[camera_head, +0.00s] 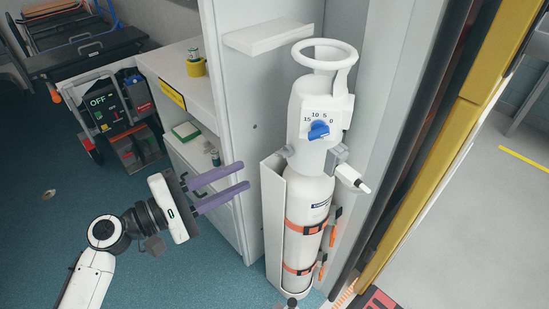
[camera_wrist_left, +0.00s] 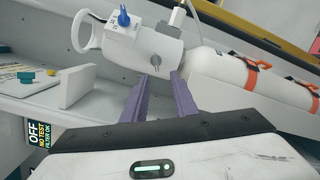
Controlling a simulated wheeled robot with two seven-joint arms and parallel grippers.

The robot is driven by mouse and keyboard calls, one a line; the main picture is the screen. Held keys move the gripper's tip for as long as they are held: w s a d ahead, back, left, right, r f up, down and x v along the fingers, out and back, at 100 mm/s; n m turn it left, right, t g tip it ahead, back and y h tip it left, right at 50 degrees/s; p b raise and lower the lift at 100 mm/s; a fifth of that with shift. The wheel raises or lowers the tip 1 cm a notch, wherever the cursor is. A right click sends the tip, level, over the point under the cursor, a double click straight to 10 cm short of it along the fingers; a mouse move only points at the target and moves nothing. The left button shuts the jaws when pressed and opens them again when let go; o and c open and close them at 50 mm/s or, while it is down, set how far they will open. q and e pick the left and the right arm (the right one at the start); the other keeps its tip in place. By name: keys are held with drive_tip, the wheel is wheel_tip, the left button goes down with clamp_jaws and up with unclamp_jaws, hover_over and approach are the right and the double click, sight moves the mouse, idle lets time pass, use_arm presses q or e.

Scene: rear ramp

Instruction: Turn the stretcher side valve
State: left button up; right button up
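A white oxygen cylinder (camera_head: 310,190) stands upright in a white holder, with a white ring handle on top. On its front is a blue knob (camera_head: 318,130) with a scale from 15 to 0; the knob also shows in the left wrist view (camera_wrist_left: 124,17). A small grey side valve (camera_head: 284,152) sits on the cylinder's left side, towards the stretcher; it shows as a round grey knob in the left wrist view (camera_wrist_left: 155,60). My left gripper (camera_head: 245,174) is open and empty, its purple fingers pointing at this side, apart from the valve. My right gripper is not in view.
A white cabinet (camera_head: 252,120) stands left of the cylinder, with a small ledge (camera_head: 268,36) above. Shelves hold a yellow cup (camera_head: 195,68) and a green box (camera_head: 185,131). The stretcher (camera_head: 85,45) is at the back left. Blue floor around my left arm is clear.

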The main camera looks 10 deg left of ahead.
sight(278, 155)
use_arm(q)
drive_tip(key=x, duration=0.3)
drive_tip(key=p+x, duration=0.1)
drive_tip(key=x, duration=0.3)
drive_tip(key=r+x, duration=0.1)
drive_tip(key=x, duration=0.2)
drive_tip(key=shift+w+d, duration=0.1)
drive_tip(key=shift+w, duration=0.05)
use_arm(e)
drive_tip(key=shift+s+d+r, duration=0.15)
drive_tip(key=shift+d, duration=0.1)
use_arm(q)
drive_tip(key=shift+c, duration=0.5)
clamp_jaws()
drive_tip(key=shift+f, duration=0.1)
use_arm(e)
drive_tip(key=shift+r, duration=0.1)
